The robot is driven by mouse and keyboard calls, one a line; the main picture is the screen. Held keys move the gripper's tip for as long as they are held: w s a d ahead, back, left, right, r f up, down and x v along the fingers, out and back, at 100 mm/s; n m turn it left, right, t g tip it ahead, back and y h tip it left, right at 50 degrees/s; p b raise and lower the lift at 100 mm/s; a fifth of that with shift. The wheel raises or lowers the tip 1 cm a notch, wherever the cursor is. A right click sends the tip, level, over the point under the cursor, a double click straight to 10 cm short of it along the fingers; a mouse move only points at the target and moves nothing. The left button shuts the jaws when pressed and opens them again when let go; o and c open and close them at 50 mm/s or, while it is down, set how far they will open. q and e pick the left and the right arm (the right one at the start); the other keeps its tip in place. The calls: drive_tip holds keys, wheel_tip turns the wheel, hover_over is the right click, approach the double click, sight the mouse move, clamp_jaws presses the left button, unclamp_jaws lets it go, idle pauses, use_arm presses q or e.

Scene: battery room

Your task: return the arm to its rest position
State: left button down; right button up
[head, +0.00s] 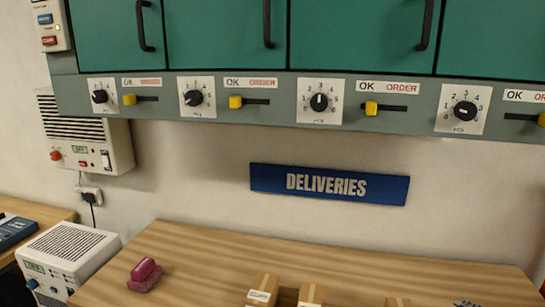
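Neither of my arms nor my grippers shows in the head view. The view looks at a wall with green cabinets above a wooden table (200,257). I cannot tell how either arm is posed, or whether either gripper holds anything.
Several cardboard boxes, one of them a taped box (263,290), stand at the table's front, cut by the frame. A dark pink object (145,274) lies at left. A blue DELIVERIES sign (329,185) hangs below the control panel (270,97). A white unit (68,256) stands beside the table.

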drive_tip(key=s+a+f+m+g+y, duration=0.2)
drive_tip(key=s+a+f+m+g, duration=0.1)
drive_tip(key=s+a+f, duration=0.65)
drive_tip(key=s+a+f+m+g+y, duration=0.1)
drive_tip(key=s+a+f+m+g, duration=0.45)
drive_tip(key=s+f, duration=0.7)
wheel_tip(320, 180, down, 28)
drive_tip(key=a+n, duration=0.1)
drive_tip(key=n, duration=0.1)
drive_tip(key=s+d+f, duration=0.2)
drive_tip(key=s+f, duration=1.2)
drive_tip(key=s, duration=0.3)
drive_tip(key=shift+d+f+g, duration=0.15)
drive_tip(key=shift+d+g, duration=0.2)
drive_tip(key=shift+s, duration=0.1)
